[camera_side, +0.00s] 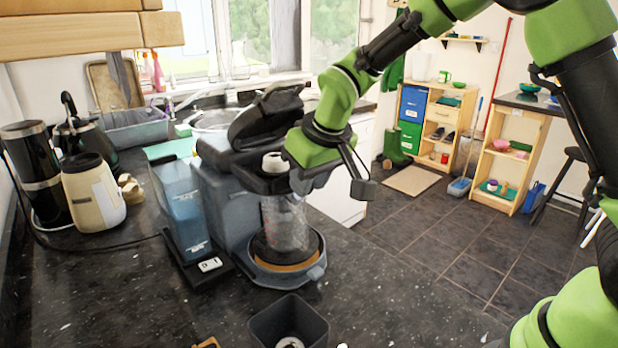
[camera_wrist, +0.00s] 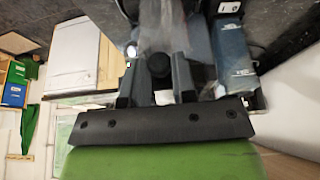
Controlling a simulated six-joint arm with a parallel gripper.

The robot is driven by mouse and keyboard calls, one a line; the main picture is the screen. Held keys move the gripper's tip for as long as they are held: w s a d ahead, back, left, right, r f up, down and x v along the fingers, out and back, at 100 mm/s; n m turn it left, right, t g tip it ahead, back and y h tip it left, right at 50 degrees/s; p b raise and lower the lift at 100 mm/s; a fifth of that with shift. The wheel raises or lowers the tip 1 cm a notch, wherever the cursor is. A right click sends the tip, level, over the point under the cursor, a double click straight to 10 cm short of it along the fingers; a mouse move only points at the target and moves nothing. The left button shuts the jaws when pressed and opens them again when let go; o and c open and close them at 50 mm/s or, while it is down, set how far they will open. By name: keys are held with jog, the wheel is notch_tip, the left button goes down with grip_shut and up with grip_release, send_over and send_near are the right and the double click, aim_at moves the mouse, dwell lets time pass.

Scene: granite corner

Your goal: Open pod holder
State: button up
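The coffee machine (camera_side: 225,195) stands on the dark counter, with its black lid (camera_side: 265,115) tilted up at the top. A white round part (camera_side: 275,162) shows in the black head below the lid; I take this area to be the pod holder. My gripper (camera_side: 298,185) is at the front right of the head, and my wrist hides part of it. In the wrist view my gripper's fingers (camera_wrist: 160,78) are apart, with a dark rounded part (camera_wrist: 160,62) between them. I cannot tell if they touch it. A clear container (camera_side: 285,225) stands below the head.
The blue water tank (camera_side: 180,208) is at the machine's left. A dark square bin (camera_side: 288,322) stands in front. A cream toaster (camera_side: 93,193), a kettle (camera_side: 80,130) and a black appliance (camera_side: 38,170) are at the left. The counter's front left is mostly clear.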

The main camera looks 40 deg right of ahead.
grip_shut()
jog(key=s, duration=0.8)
jog(key=shift+s, duration=0.35)
jog(key=o, duration=0.6)
grip_release()
jog(key=v, duration=1)
